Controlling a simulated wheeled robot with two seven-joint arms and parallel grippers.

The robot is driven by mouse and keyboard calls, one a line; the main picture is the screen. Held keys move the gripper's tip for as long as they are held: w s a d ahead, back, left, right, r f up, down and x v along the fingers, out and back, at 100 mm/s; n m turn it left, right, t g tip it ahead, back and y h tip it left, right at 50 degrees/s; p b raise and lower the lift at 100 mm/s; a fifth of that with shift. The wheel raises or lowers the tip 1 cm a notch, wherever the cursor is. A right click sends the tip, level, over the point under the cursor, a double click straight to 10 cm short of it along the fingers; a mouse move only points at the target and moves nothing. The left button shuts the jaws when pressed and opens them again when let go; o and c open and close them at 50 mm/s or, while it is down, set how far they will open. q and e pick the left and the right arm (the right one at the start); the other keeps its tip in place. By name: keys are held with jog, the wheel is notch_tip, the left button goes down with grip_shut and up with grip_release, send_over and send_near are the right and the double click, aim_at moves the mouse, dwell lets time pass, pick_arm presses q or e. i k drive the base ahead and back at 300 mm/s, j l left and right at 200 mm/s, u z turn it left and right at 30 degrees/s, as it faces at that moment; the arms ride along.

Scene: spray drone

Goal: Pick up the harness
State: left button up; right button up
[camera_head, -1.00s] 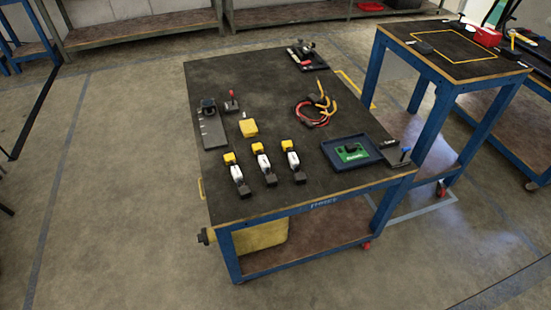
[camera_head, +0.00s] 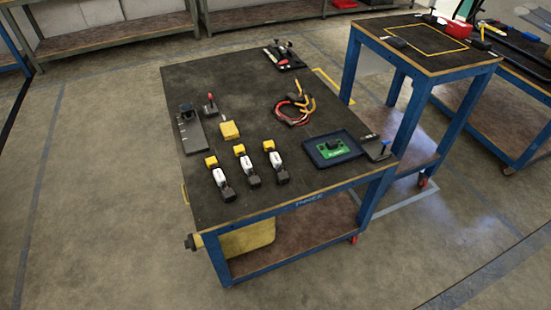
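The harness (camera_head: 293,110) is a loose bundle of red and black wires with yellow parts. It lies on the dark top of the blue-framed table (camera_head: 240,82), right of the middle and towards the far side. Nothing covers it. Neither of my grippers shows in the head view.
On the same table lie a blue tray with a green board (camera_head: 333,149), several yellow, white and black parts (camera_head: 251,174), a yellow block (camera_head: 229,130) and a grey fixture (camera_head: 189,131). A taller table (camera_head: 424,42) stands to the right. The floor (camera_head: 95,215) at left and front is clear.

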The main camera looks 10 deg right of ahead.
aim_at(284, 177)
jog(key=i+l+u, duration=0.1)
jog(key=l, duration=0.45)
jog(key=i+l+u, duration=0.1)
jog(key=i+l, duration=0.15)
jog(key=l, duration=0.3)
jog(key=i+l+u, duration=0.1)
jog(key=l, duration=0.5)
jog(key=i+l+u, duration=0.15)
jog(key=l, duration=0.45)
jog(key=i+l+u, duration=0.1)
jog(key=l, duration=0.5)
jog(key=i+l+u, duration=0.1)
jog(key=l, duration=0.5)
